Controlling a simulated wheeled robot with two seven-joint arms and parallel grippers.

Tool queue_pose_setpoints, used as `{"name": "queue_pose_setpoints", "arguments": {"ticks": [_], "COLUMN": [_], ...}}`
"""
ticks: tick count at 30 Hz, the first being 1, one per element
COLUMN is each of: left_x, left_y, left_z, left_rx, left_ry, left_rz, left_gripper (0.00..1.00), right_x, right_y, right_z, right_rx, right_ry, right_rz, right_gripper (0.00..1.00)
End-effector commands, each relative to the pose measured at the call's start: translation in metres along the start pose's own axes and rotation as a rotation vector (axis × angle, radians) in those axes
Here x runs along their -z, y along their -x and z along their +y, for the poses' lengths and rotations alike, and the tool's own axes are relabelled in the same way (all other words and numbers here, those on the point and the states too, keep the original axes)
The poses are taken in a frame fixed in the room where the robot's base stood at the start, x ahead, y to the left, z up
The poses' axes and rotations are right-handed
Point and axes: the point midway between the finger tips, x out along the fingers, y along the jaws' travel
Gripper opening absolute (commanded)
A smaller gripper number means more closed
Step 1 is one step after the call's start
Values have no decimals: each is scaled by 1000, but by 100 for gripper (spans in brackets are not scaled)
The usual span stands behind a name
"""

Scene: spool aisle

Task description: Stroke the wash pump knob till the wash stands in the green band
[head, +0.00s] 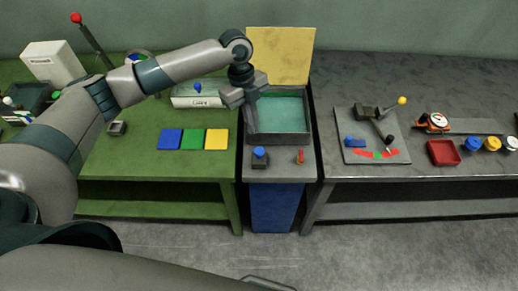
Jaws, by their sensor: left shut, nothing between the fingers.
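The wash tank (310,118) is a grey basin with teal liquid in it, standing between the two tables with a yellow panel behind it. A blue knob (260,153) stands on a dark block on the grey ledge in front of the tank, at its left. I take it for the pump knob. A small red upright piece (300,157) stands right of it; no green band can be made out there. My left gripper (251,128) is shut and empty over the tank's left side, behind and above the knob, apart from it. My right gripper is out of view.
The green table (215,165) at left holds blue, green and yellow squares and a white box (200,93). The grey table at right holds a lever board (400,148) with a red-and-green arc, a red tray (443,153) and small pots.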

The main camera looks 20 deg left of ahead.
Motion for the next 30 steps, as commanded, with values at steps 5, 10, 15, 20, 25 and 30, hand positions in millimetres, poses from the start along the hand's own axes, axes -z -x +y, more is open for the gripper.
{"name": "queue_pose_setpoints", "arguments": {"ticks": [5,10,15,20,25,30], "left_x": [0,-1,-1,-1,0,0], "left_y": [-6,-19,-37,-54,-66,-70], "left_z": [0,0,0,0,0,0], "left_rx": [0,-1,-1,0,0,0], "left_ry": [0,-1,-2,-2,-1,-1], "left_rz": [0,0,0,0,0,-1], "left_gripper": [0,0,0,0,0,0], "right_x": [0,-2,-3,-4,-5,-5], "right_y": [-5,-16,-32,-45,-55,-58], "right_z": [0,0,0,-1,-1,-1], "right_rx": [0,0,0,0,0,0], "right_ry": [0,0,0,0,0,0], "right_rz": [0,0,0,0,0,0], "right_gripper": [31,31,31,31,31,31]}}
